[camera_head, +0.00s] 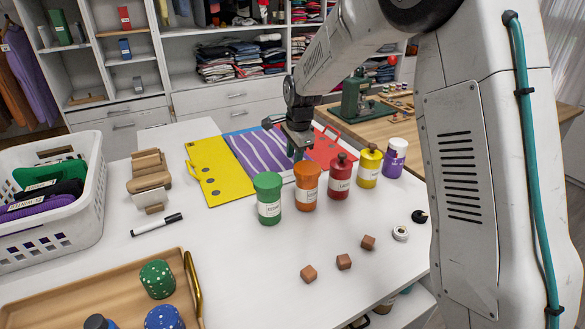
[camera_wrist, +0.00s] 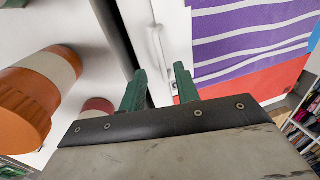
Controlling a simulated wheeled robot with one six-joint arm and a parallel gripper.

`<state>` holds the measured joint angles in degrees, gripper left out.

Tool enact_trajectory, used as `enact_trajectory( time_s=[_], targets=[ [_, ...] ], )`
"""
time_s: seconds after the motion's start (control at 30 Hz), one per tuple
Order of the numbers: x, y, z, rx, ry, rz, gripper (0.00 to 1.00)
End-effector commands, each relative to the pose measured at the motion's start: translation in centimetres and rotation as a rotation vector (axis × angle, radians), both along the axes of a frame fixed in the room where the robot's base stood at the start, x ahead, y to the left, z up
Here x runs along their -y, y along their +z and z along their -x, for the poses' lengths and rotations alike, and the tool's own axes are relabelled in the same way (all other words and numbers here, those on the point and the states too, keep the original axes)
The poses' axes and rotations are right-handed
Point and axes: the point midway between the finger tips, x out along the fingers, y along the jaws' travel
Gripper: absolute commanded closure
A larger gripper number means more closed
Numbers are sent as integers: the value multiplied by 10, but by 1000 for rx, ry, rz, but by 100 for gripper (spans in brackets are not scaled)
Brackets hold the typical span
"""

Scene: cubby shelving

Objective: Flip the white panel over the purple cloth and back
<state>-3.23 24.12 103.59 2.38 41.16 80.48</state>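The purple cloth (camera_head: 260,156) with white wavy stripes lies flat on the table, between a yellow panel (camera_head: 217,174) and a red panel (camera_head: 322,150). In the wrist view the purple cloth (camera_wrist: 235,60) is at the upper right. A white panel (camera_wrist: 172,25) runs along its near edge there, with a small slot or fitting. My gripper (camera_head: 298,150) points down over the near right part of the cloth in the head view. Its two green fingers (camera_wrist: 160,90) are apart, with the white panel's edge showing between them. I cannot tell whether they touch it.
A green bottle (camera_head: 268,199), an orange bottle (camera_head: 307,186) and several others stand in a row close in front of my gripper. A white basket (camera_head: 85,235) and a wooden tray (camera_head: 190,300) are left. Small brown cubes (camera_head: 344,262) lie in front.

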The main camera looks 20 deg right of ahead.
Motion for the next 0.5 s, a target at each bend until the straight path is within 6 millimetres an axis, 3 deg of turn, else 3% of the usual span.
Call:
enact_trajectory(
  time_s=[0.2,0.5],
  targets=[
    [-1,-36,-6,-3,1,0,68],
    [-2,-53,-10,0,2,0,68]
  ],
)
